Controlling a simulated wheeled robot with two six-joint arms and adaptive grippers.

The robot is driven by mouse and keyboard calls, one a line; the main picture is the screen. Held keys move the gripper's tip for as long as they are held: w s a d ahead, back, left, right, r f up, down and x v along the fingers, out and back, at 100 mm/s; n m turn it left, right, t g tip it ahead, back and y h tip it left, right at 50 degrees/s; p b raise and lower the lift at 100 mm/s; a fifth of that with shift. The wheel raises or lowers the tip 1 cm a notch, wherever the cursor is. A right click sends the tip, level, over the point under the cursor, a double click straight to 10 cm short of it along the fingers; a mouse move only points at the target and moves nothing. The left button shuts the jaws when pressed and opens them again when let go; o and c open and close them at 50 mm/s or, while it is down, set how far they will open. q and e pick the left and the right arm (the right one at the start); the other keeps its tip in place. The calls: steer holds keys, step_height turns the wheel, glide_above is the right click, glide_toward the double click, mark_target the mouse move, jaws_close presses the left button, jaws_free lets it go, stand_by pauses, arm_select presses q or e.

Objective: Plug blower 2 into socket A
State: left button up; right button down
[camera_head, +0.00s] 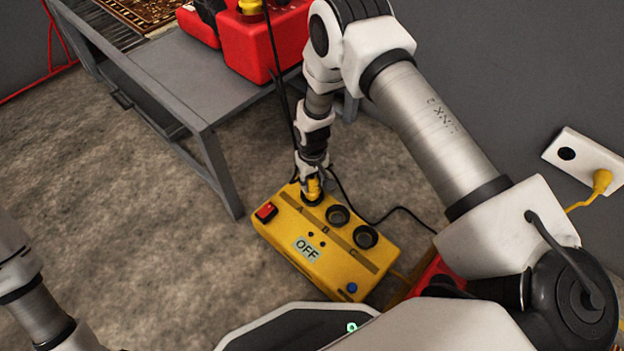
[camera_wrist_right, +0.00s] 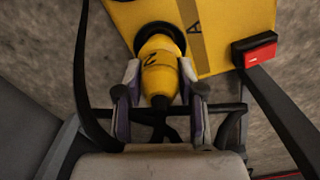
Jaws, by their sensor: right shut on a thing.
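The yellow power box (camera_head: 318,247) lies on the floor with sockets A, B and C in a row and an "OFF" display. My right gripper (camera_head: 312,185) is shut on a yellow plug (camera_wrist_right: 160,72) marked 2, at socket A (camera_wrist_right: 153,34). In the right wrist view the plug's nose meets the dark ring of socket A; how deep it sits I cannot tell. Socket B (camera_head: 337,215) and socket C (camera_head: 365,237) are empty. Of my left arm only links show at the lower left; its gripper is out of view.
A red blower (camera_head: 252,45) stands on a grey bench (camera_head: 185,75) behind. A black cable hangs past my right gripper and another runs along the floor. A white wall outlet (camera_head: 584,160) holds a yellow plug. The floor left of the box is clear.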

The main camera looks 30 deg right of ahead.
steer(key=shift+f+b, duration=0.45)
steer(key=shift+f, duration=0.55)
steer(key=c, duration=0.6)
jaws_free()
steer(key=shift+r, duration=0.1)
steer(key=shift+c, duration=0.2)
step_height(320, 180, up, 12)
steer(key=shift+s, duration=0.1)
